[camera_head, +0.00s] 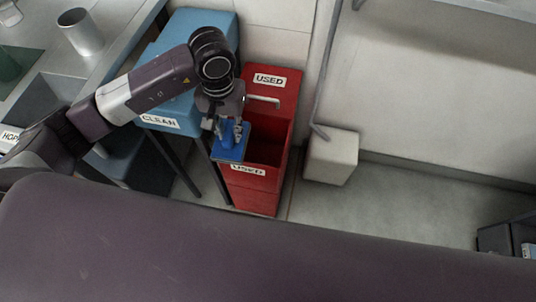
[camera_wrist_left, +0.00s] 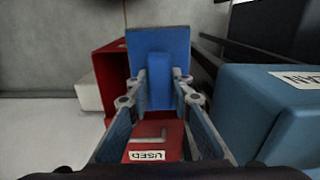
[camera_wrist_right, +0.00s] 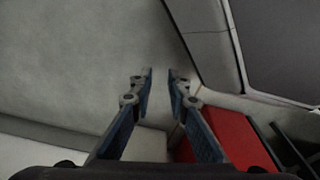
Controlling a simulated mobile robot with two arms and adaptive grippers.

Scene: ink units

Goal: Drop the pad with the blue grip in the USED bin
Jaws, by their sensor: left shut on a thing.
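The pad with the blue grip (camera_head: 231,144) is held in my left gripper (camera_head: 231,132), over the left side of the red USED bin's opening. In the left wrist view my left gripper (camera_wrist_left: 160,80) is shut on the grip of the blue pad (camera_wrist_left: 158,45). The USED bin (camera_head: 285,92) is red with white USED labels on its top and front; it also shows in the left wrist view (camera_wrist_left: 107,75). Its opening is dark inside. My right gripper (camera_wrist_right: 160,75) is open and empty in the right wrist view; the red bin (camera_wrist_right: 222,133) shows low at right there.
The blue CLEAN bin (camera_head: 178,95) stands close to the left of the red bin. A metal counter (camera_head: 120,20) with a metal cup (camera_head: 82,32) is at the upper left. A pale box (camera_head: 332,157) stands on the floor to the right.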

